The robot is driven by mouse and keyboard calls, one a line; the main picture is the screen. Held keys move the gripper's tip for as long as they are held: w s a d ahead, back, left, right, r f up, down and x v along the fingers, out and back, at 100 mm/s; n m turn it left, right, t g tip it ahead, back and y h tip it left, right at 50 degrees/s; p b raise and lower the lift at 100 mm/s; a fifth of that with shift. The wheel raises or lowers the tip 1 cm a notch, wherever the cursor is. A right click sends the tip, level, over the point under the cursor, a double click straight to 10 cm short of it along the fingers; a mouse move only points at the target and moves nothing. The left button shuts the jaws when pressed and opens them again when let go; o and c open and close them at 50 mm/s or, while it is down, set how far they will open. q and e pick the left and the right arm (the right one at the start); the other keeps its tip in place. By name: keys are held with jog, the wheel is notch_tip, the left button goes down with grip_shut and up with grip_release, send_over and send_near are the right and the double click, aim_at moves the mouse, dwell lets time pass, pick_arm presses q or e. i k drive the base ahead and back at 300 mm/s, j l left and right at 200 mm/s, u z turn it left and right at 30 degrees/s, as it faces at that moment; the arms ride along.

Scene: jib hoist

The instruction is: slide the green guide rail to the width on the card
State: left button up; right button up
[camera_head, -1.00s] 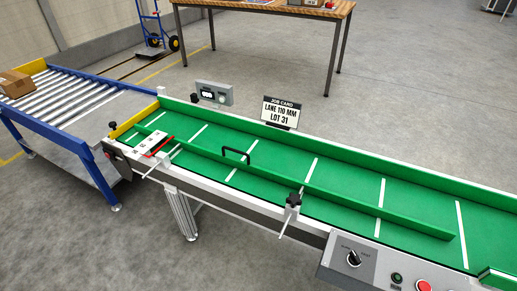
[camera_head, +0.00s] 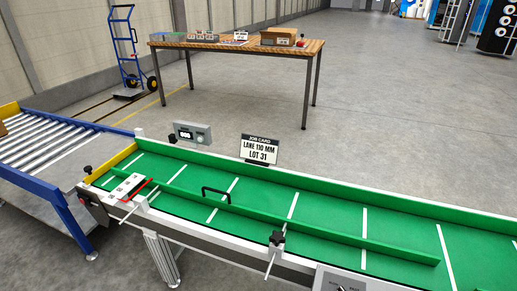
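The green guide rail (camera_head: 325,231) runs lengthwise along the green conveyor belt (camera_head: 402,220), apart from the belt's far side wall. A black handle (camera_head: 216,193) stands on the rail. The job card (camera_head: 260,149) at the far edge reads "LANE 110 MM, LOT 31". A clamp with a black knob (camera_head: 276,240) sits on the near edge, with a rod through it. A white scale plate with a red pointer (camera_head: 131,187) lies at the belt's left end. Neither of my grippers is in view.
A small display box (camera_head: 192,133) stands at the far edge. A roller conveyor (camera_head: 45,148) with blue sides adjoins at the left. A wooden table (camera_head: 237,45) with boxes and a blue hand truck (camera_head: 128,50) stand behind. A control panel (camera_head: 338,281) is at the bottom edge.

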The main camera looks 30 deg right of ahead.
aim_at(383, 248)
jog(key=i+j, duration=0.2)
jog(key=i, duration=0.25)
jog(key=i+j, duration=0.25)
jog(key=i, duration=0.15)
